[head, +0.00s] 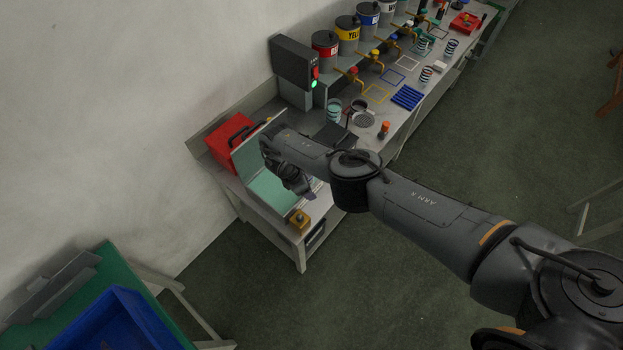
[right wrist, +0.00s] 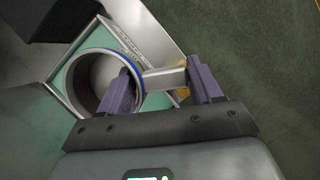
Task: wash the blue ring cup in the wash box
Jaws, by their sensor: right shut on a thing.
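The wash box (head: 268,188), teal-lined with a raised teal panel, sits at the bench's near left end. In the head view my right gripper (head: 306,192) is over this box, and the cup is hidden by my wrist. My left gripper is not in view.
A red case (head: 230,136) stands behind the wash box, and a small orange block (head: 299,219) sits at its front corner. A dark machine (head: 296,62), paint cans (head: 348,34), striped cups (head: 426,74) and a blue rack (head: 407,97) line the bench beyond.

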